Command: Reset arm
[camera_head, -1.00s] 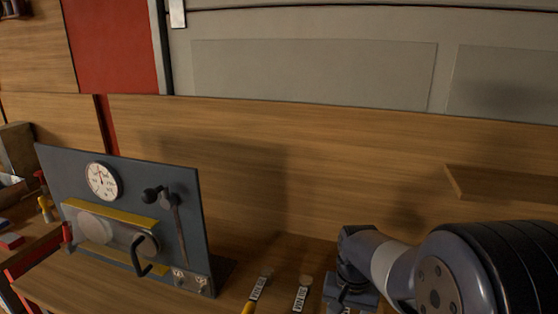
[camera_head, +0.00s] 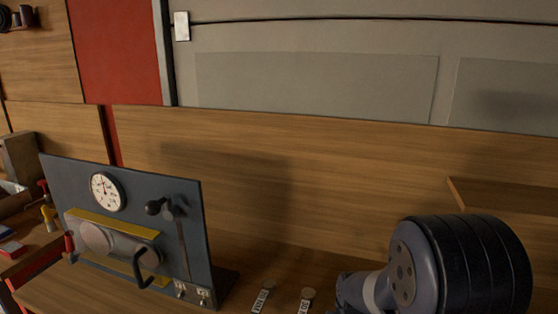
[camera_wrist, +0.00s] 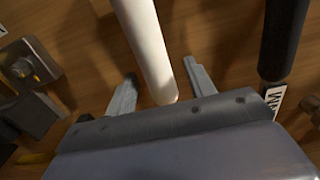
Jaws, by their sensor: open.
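My arm (camera_head: 440,270) shows at the lower right of the head view, folded so that a large dark joint faces the camera. My gripper (camera_wrist: 159,76) shows in the wrist view with its two grey fingers apart. A white rod-like thing (camera_wrist: 148,45) shows between the fingers, with a clear gap on both sides. I cannot tell its height relative to the fingertips. A black rod-like thing (camera_wrist: 284,40) lies to the right of the fingers, with a printed label (camera_wrist: 272,97) by its lower end.
A dark panel (camera_head: 130,200) with a gauge (camera_head: 107,191), a yellow-edged cylinder and a black handle stands on the wooden bench at left. Two labels (camera_head: 262,300) (camera_head: 305,304) with round discs lie between panel and arm. A wooden shelf (camera_head: 510,197) is at right. Metal blocks (camera_wrist: 30,75) show in the wrist view.

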